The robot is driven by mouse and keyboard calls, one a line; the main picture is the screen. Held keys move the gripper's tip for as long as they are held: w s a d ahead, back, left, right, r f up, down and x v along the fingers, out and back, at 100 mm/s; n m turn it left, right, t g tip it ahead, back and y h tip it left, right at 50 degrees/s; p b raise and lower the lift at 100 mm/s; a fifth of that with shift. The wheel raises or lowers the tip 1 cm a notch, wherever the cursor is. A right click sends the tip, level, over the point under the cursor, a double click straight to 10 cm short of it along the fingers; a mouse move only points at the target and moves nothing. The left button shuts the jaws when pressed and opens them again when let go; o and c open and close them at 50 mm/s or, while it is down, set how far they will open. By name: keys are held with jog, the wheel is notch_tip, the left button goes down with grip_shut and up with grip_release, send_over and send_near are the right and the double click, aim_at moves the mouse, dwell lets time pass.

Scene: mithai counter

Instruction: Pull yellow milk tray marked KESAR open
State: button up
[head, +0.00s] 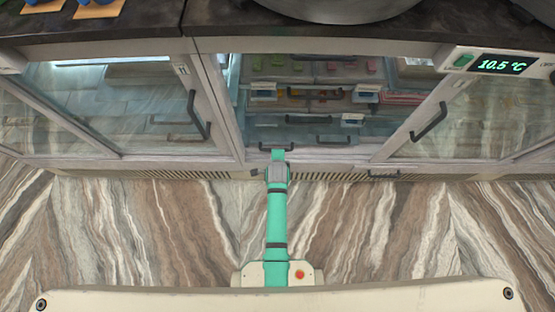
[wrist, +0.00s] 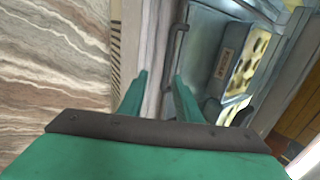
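My gripper (wrist: 158,88) is open in the wrist view, with its two teal fingers apart and nothing clearly held between them. A dark bar handle (wrist: 178,38) runs just beyond the fingertips, close to the right finger; I cannot tell whether they touch. Right of it is a drawer or tray front with a brown label plate (wrist: 223,65), its lettering too small to read. Beyond the plate lies a yellow surface with dark spots (wrist: 250,62). I cannot confirm which tray is marked KESAR. In the head view my gripper (head: 278,154) is at the case's lower front edge.
The middle bay shows several trays with dark handles (head: 316,93). Framed glass doors flank it, with a left door handle (head: 187,128) and a right door handle (head: 428,122). A display reading 10.5 °C (head: 502,66) is at upper right. Marbled floor (head: 150,230) is clear.

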jog(key=shift+v, duration=1.65)
jog(key=shift+a, duration=0.1)
